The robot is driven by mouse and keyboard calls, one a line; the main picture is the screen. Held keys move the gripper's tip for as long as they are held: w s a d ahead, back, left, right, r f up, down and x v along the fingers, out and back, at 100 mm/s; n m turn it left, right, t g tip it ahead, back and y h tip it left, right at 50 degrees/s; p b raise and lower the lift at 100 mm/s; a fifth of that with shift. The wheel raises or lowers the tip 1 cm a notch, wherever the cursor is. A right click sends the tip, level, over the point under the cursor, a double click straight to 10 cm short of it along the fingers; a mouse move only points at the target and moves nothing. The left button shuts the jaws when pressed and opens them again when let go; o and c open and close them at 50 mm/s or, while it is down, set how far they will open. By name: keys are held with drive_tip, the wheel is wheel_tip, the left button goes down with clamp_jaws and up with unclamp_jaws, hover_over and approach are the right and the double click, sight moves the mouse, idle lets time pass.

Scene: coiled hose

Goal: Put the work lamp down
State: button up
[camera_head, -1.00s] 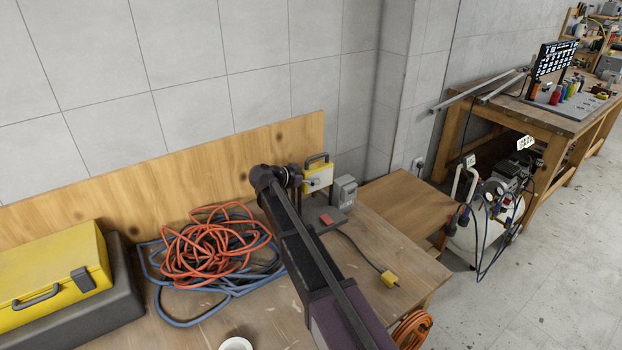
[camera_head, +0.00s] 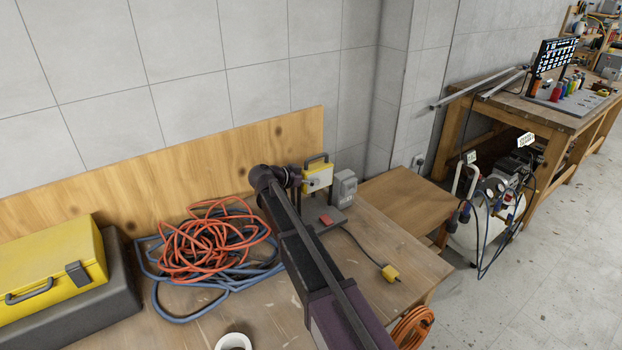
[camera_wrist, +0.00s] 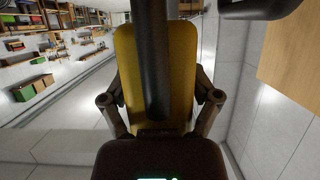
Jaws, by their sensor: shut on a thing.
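The work lamp (camera_head: 318,179) is a yellow body with a dark handle on top, near the right end of the wooden bench's back board. My gripper (camera_head: 297,176) is at its left side, partly hidden behind my own arm. In the wrist view the yellow lamp body (camera_wrist: 184,60) fills the middle between my fingers, with a dark bar across it. My gripper is shut on the lamp. The lamp's lower part is hard to see, and I cannot tell whether it touches anything below.
A grey box (camera_head: 345,187) stands just right of the lamp. A red-topped grey device (camera_head: 325,220) with a cable to a yellow plug (camera_head: 391,272) lies in front.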

drive_tip(key=shift+f+b, duration=1)
drive_tip(key=shift+f, duration=0.2)
drive_tip(key=o, duration=1.2)
drive_tip(key=shift+f, duration=0.1)
drive_tip(key=shift+s+a, duration=0.1)
drive_tip(key=shift+p+v, duration=2.3)
drive_tip(key=shift+v, duration=3.65)
